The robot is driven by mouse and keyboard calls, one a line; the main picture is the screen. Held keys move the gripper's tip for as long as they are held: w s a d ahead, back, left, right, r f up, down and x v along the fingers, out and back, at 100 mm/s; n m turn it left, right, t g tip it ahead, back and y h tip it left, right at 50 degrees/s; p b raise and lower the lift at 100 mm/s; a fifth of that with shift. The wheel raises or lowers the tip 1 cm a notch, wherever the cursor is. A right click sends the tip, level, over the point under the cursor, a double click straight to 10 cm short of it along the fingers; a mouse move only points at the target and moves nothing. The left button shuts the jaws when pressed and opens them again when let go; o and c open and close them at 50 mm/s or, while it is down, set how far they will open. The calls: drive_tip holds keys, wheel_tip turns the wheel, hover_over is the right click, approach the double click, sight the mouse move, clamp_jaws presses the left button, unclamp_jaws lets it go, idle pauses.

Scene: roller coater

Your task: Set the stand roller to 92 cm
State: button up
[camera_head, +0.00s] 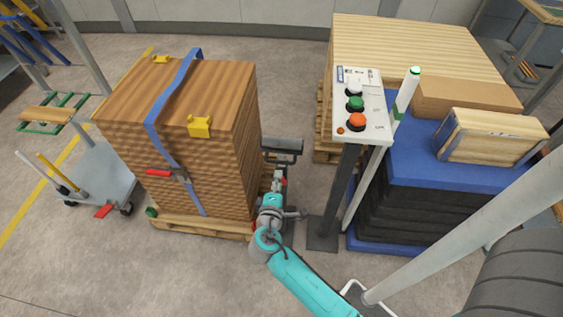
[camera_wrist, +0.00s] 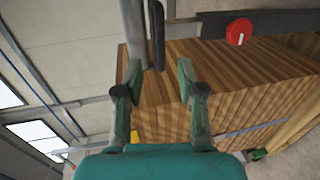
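The stand roller (camera_head: 283,146) shows in the head view as a dark horizontal cylinder between the strapped wood stack and the control post. My gripper (camera_head: 273,195) is just in front of and below it, partly hidden by my arm. In the wrist view, my gripper (camera_wrist: 158,72) has its two fingers spread apart with nothing between the tips. Beyond the fingertips are a dark bar (camera_wrist: 157,35), which looks like the roller, and a grey post beside it. A round red knob (camera_wrist: 238,31) shows at the upper right. I cannot read any height scale.
The strapped wood stack (camera_head: 215,150) stands on a pallet close left of my gripper. A control panel (camera_head: 361,105) with white, green and orange buttons stands close right. A cart (camera_head: 100,175) is far left. The floor in front is mostly clear.

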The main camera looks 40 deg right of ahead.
sight(281, 161)
drive_tip(key=x, duration=0.9)
drive_tip(key=shift+w+d+f, duration=0.1)
drive_tip(key=shift+w+d, duration=0.2)
clamp_jaws()
